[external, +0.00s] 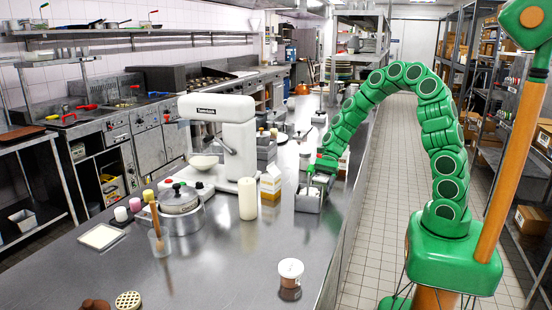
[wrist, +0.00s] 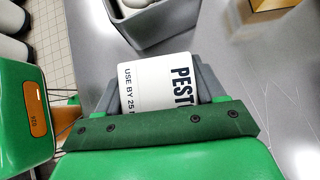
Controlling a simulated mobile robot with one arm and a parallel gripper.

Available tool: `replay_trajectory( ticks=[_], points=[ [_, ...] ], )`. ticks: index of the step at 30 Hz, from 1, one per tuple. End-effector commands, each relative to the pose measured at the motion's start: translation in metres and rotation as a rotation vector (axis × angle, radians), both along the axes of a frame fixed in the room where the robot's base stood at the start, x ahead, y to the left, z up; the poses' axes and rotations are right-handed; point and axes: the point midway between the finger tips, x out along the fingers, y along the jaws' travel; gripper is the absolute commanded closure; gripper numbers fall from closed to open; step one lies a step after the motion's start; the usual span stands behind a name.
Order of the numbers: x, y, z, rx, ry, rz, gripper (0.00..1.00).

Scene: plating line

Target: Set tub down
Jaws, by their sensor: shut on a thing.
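A white tub (wrist: 158,88) with dark lettering reading "PEST" and "USE BY 25" is held between the grey fingers of my gripper (wrist: 155,95) in the wrist view. The lettering is partly cut off by the gripper's green edge, and the tub's lower part is hidden. In the external view my gripper (external: 322,168) is over the steel counter (external: 240,265), close to a grey bin. I cannot clearly make out the held tub there, nor whether it touches the counter.
The grey bin (external: 308,202) holds pale items; a grey bin (wrist: 175,38) also shows beyond the tub in the wrist view. A white mixer (external: 240,150), a cream cylinder (external: 248,200) and a carton (external: 270,184) stand left.

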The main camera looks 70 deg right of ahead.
Motion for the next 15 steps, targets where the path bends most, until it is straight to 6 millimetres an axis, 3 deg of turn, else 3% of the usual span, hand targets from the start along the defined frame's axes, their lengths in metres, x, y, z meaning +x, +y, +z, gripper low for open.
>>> replay_trajectory(
  ticks=[1,4,15],
  points=[
    [0.0001,-0.0001,0.0001,0.0,0.0,0.0,0.6],
    [0.0001,0.0,0.0001,0.0,0.0,0.0,0.74],
    [0.0005,-0.0004,0.0096,0.0,-0.002,-0.001,0.74]
  ],
)
